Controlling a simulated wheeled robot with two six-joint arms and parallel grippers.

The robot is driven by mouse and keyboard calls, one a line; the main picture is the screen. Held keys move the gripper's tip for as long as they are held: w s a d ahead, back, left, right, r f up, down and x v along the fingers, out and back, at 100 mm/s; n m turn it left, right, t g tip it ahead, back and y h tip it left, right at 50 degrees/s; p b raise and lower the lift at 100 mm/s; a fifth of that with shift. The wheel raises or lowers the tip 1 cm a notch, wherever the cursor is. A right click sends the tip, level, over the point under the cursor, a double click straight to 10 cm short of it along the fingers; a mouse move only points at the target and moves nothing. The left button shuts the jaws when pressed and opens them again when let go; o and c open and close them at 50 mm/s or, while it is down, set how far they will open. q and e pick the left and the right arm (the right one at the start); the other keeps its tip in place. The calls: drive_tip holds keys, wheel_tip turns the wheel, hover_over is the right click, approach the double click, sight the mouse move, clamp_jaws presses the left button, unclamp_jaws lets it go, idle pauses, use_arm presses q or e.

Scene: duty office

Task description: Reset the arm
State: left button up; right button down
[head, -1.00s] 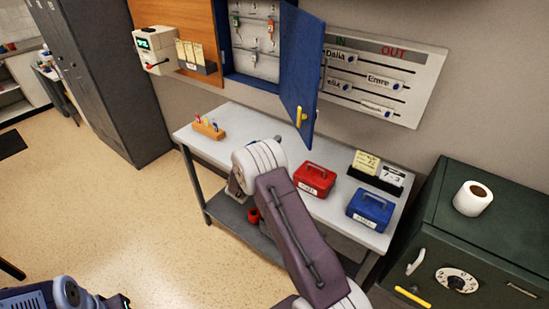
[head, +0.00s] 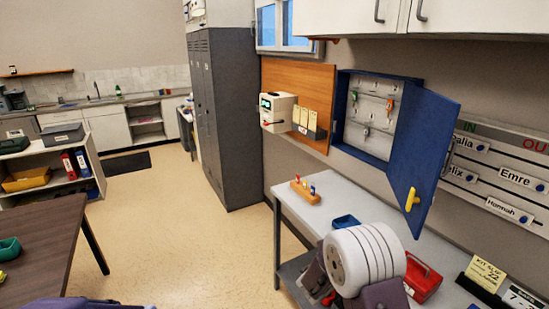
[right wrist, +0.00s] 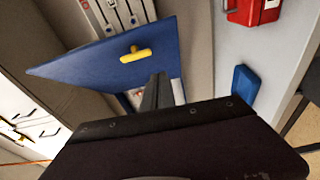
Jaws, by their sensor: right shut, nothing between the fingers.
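My right arm (head: 365,258) rises from the bottom of the head view, in front of the table, and hides part of it. In the right wrist view my right gripper (right wrist: 158,92) shows as dark fingers closed together, with nothing seen between them. Beyond the fingers is the blue cabinet door (right wrist: 110,62) with its yellow handle (right wrist: 135,54); I cannot tell whether they touch. In the head view the right fingers are hidden or too unclear to make out. My left gripper is not in view.
The key cabinet door (head: 422,160) hangs open above the table (head: 345,192). On the table are a key-peg block (head: 305,192), a small blue container (head: 345,222), a red cash box (head: 423,283) and a card holder (head: 485,285). Dark lockers (head: 225,120) stand left. The floor (head: 190,225) is clear.

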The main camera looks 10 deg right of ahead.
drive_tip(key=s+d+r+m+g+h, duration=0.1)
drive_tip(key=s+d+r+m+g, duration=0.1)
drive_tip(key=s+d+r+m, duration=0.15)
drive_tip(key=s+a+f+m+g+y, duration=0.1)
drive_tip(key=s+f+m+g+y, duration=0.25)
drive_tip(key=s, duration=0.55)
drive_tip(key=s+a+f+g+y, duration=0.1)
drive_tip(key=s+f+g+y, duration=0.2)
drive_tip(key=s+f+g, duration=0.45)
drive_tip(key=s+a+f+m+t+y, duration=0.1)
drive_tip(key=s+a+f+y, duration=0.2)
drive_tip(key=a, duration=0.3)
drive_tip(key=s+a+f+t+y, duration=0.1)
drive_tip(key=s+a+f+y, duration=0.15)
drive_tip(key=a, duration=0.25)
drive_tip(key=w+a+f+n+t+y, duration=0.1)
drive_tip(key=w+a+n+t+y, duration=0.1)
drive_tip(key=a, duration=0.6)
drive_tip(key=w+y, duration=0.1)
drive_tip(key=y, duration=0.1)
drive_tip(key=shift+w+f+t+y, duration=0.25)
drive_tip(key=shift+f+t+y, duration=0.05)
drive_tip(key=shift+f, duration=0.05)
